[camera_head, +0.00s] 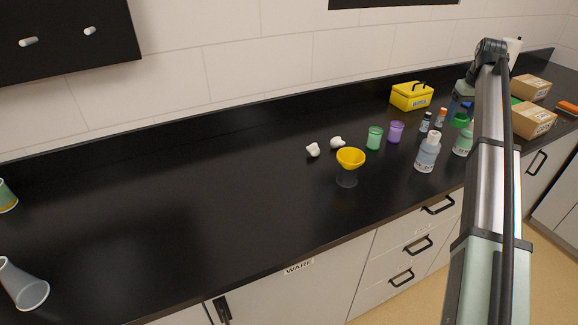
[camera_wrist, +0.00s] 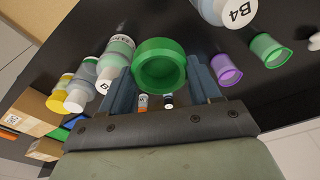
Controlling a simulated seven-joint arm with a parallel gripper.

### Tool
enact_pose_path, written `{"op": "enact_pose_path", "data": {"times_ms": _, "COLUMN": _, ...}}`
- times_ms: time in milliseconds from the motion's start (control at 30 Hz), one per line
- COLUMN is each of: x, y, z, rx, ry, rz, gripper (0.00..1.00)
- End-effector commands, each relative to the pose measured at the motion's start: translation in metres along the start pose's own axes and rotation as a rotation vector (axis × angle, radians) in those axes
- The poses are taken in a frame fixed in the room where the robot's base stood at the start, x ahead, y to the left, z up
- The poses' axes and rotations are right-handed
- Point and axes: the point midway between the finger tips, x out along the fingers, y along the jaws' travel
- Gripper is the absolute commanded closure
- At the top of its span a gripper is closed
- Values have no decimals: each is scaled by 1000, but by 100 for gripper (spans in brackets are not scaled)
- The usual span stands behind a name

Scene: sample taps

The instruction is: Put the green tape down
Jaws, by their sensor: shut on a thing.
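The green tape (camera_wrist: 160,65) is a thick green ring between the two fingers of my gripper (camera_wrist: 160,72) in the wrist view. The gripper is shut on it, and its round hole faces the camera. In the head view the green tape (camera_head: 460,119) shows left of my arm, near the top of a bottle with green contents. My gripper (camera_head: 459,110) is partly hidden there by my arm. The tape appears held above the black counter (camera_head: 200,200); its exact height is hard to tell.
Labelled bottles (camera_head: 427,152), small vials (camera_head: 425,122), a purple cup (camera_head: 395,132) and a green cup (camera_head: 374,138) stand close by. A yellow toolbox (camera_head: 411,96) is behind, and cardboard boxes (camera_head: 533,120) are at right. The counter's left middle is clear.

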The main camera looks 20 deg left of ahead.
Motion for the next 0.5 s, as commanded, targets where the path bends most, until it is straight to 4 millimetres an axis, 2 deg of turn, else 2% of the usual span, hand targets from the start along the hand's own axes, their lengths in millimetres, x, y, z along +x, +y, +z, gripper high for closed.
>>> {"op": "enact_pose_path", "data": {"times_ms": 33, "x": -9, "y": -2, "z": -3, "rx": -1, "ry": 0, "rz": 0, "gripper": 67}}
{"op": "enact_pose_path", "data": {"times_ms": 267, "x": -3, "y": -54, "z": -15, "rx": -3, "ry": -3, "rz": -2, "gripper": 67}}
{"op": "enact_pose_path", "data": {"times_ms": 367, "x": -2, "y": -83, "z": -22, "rx": -5, "ry": -4, "rz": -2, "gripper": 67}}
{"op": "enact_pose_path", "data": {"times_ms": 500, "x": -1, "y": -134, "z": -31, "rx": -6, "ry": -5, "rz": -1, "gripper": 67}}
